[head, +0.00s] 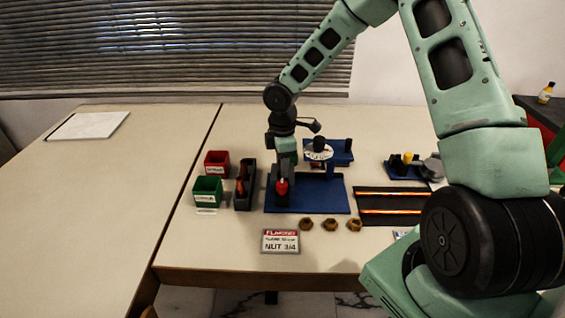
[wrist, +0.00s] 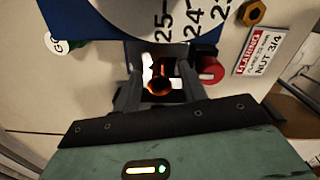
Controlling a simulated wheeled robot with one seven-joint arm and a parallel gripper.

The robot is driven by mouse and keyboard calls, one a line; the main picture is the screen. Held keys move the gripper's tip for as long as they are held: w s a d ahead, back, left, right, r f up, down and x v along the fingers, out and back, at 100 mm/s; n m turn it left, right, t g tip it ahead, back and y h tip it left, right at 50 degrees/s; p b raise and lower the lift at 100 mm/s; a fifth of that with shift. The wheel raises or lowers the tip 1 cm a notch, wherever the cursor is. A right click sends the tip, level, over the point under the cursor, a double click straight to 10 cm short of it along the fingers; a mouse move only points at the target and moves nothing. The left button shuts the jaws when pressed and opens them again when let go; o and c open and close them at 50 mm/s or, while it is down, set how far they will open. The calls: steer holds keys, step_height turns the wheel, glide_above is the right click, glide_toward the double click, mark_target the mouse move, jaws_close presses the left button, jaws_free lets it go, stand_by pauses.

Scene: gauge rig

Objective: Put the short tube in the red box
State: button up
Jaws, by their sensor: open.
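The red box (head: 217,164) is a small open bin left of the blue rig in the head view. A dark rack (head: 246,190) beside it holds upright orange-red tubes (head: 241,186); I cannot tell which is the short one. My gripper (head: 284,172) is low over the left part of the blue rig base (head: 320,195), right of the rack. In the wrist view my gripper (wrist: 158,92) is open, with a dark round-ended, orange-lit piece (wrist: 158,84) showing between the fingers. I cannot tell whether they touch it. A red knob (wrist: 210,70) is just right of the fingers.
A green box (head: 208,189) stands in front of the red box. A white dial (head: 319,151) is on the rig. Several brass nuts (head: 329,224) and a sign (head: 281,241) lie in front. A black tray with glowing strips (head: 391,205) is to the right. The left table is mostly clear.

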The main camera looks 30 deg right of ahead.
jaws_close()
steer(key=shift+s+a, duration=0.15)
stand_by(0.4)
steer(key=shift+o, duration=0.7)
jaws_free()
steer(key=shift+r, duration=0.1)
step_height(320, 180, up, 17)
steer(key=p, duration=0.1)
steer(key=shift+r, duration=0.15)
